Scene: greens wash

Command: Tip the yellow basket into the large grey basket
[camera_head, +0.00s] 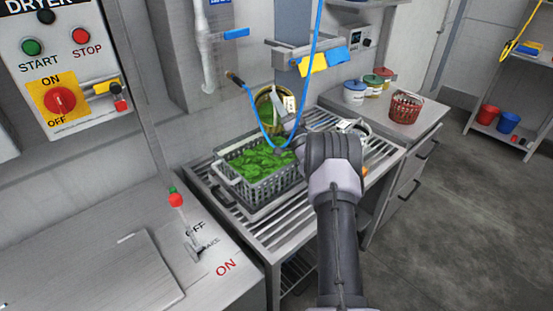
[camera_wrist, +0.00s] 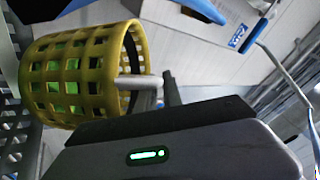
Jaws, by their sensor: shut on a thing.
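The yellow basket (camera_wrist: 72,70) is held on its side in my gripper (camera_wrist: 150,85), and green shows through its holes in the wrist view. In the head view the yellow basket (camera_head: 263,103) is tilted at the back of the large grey basket, partly hidden by my gripper (camera_head: 290,122) and the blue hose. The large grey basket (camera_head: 262,190) stands on the slatted rack and holds a heap of green leaves (camera_head: 255,160). Part of its grey lattice wall (camera_wrist: 12,120) shows at the left of the wrist view. My gripper is shut on the yellow basket.
A blue hose (camera_head: 248,97) hangs in a loop down over the grey basket. A red basket (camera_head: 405,107) and several lidded tubs (camera_head: 354,92) stand on the counter at the right. A lever (camera_head: 184,222) stands at the front left. The slatted rack (camera_head: 285,232) has bare slats in front.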

